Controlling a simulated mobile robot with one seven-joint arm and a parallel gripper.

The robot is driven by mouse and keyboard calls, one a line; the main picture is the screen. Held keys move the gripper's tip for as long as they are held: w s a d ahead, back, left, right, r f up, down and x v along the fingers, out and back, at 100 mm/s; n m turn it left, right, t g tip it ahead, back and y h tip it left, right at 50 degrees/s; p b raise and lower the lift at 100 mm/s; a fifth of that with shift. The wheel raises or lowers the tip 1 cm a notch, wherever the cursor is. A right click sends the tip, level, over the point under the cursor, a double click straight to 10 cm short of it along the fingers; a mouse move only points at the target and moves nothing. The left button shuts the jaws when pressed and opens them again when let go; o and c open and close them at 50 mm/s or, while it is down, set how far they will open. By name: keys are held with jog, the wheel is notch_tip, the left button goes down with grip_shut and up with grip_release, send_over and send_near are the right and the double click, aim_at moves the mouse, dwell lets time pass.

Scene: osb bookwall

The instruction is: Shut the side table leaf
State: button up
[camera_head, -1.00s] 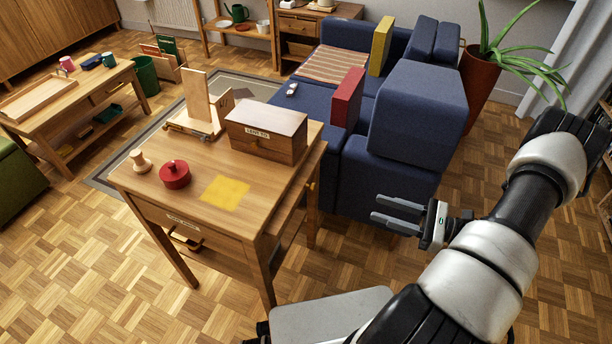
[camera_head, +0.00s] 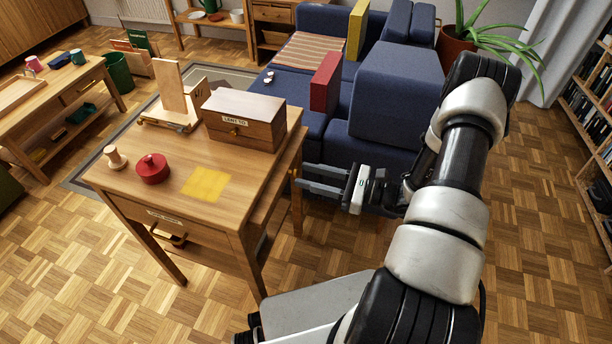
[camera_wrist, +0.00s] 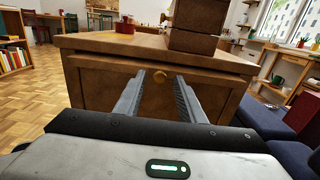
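The wooden side table (camera_head: 135,180) stands left of my gripper in the head view. On its right side, below the top, a wooden leaf panel (camera_head: 262,212) sticks out a little.
On the table top are a labelled wooden box (camera_head: 243,120), a red lidded pot (camera_head: 152,168), a wooden knob-shaped piece (camera_head: 115,157), a yellow square (camera_head: 207,184) and a wooden stand (camera_head: 172,95). A blue sofa (camera_head: 395,95) stands close behind my gripper. Parquet floor is free in front.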

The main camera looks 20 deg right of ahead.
aim_at(291, 171)
jog(key=shift+w+a, duration=0.4)
jog(key=shift+a, duration=0.15)
grip_shut()
jog(key=shift+x, duration=2)
grip_release()
jog(key=shift+a, duration=0.1)
jog(key=p+v, duration=0.1)
jog(key=v, duration=1.6)
jog(key=shift+d+p, duration=0.25)
jog(key=shift+p, duration=0.15)
